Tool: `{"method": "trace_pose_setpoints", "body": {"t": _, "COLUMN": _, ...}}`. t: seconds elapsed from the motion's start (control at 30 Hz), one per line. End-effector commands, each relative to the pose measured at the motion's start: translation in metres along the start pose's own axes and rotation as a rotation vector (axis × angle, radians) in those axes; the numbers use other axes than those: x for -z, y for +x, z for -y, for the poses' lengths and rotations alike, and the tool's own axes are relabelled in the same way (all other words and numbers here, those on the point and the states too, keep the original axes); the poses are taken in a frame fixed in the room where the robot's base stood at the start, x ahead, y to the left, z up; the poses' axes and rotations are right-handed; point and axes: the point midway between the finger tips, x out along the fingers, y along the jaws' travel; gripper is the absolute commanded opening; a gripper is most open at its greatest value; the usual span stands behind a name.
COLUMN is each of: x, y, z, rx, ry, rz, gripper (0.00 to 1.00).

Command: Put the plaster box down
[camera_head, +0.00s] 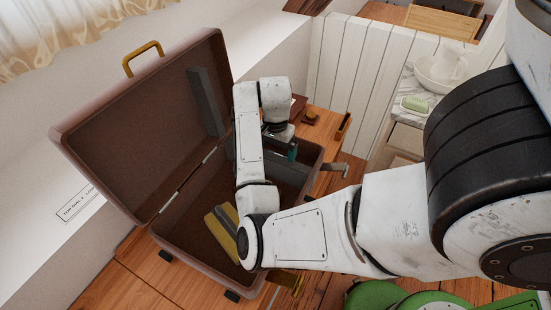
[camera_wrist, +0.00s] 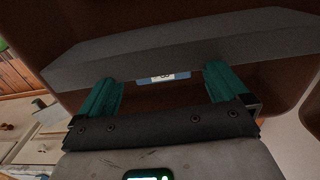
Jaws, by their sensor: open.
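A small blue and white item (camera_wrist: 165,78), probably the plaster box, shows between and beyond the fingers in the wrist view. Only a thin strip of it is visible. My gripper (camera_wrist: 160,82) has two teal fingers spread wide apart, with a gap between them and no visible contact with the item. In the head view my gripper (camera_head: 291,151) is at the right part of the open brown suitcase (camera_head: 180,262), mostly hidden by my arm. I cannot make out the box in the head view.
The suitcase lid (camera_head: 135,125) stands open at the left. A yellow and grey item (camera_head: 222,230) lies in the suitcase.

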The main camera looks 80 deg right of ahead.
Motion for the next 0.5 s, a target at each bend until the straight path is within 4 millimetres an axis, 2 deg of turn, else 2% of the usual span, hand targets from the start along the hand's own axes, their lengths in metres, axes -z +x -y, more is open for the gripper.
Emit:
{"method": "trace_pose_setpoints", "body": {"t": 0.17, "x": 0.001, "y": -0.039, "z": 0.001, "rx": 0.005, "ry": 0.003, "rz": -0.001, "gripper": 1.0}}
{"method": "trace_pose_setpoints", "body": {"t": 0.2, "x": 0.0, "y": -0.052, "z": 0.002, "rx": 0.005, "ry": 0.001, "rz": 0.001, "gripper": 1.0}}
{"method": "trace_pose_setpoints", "body": {"t": 0.3, "x": -0.001, "y": -0.067, "z": 0.002, "rx": 0.004, "ry": 0.0, "rz": 0.002, "gripper": 1.0}}
{"method": "trace_pose_setpoints", "body": {"t": 0.5, "x": 0.0, "y": -0.081, "z": 0.001, "rx": 0.002, "ry": 0.0, "rz": 0.001, "gripper": 1.0}}
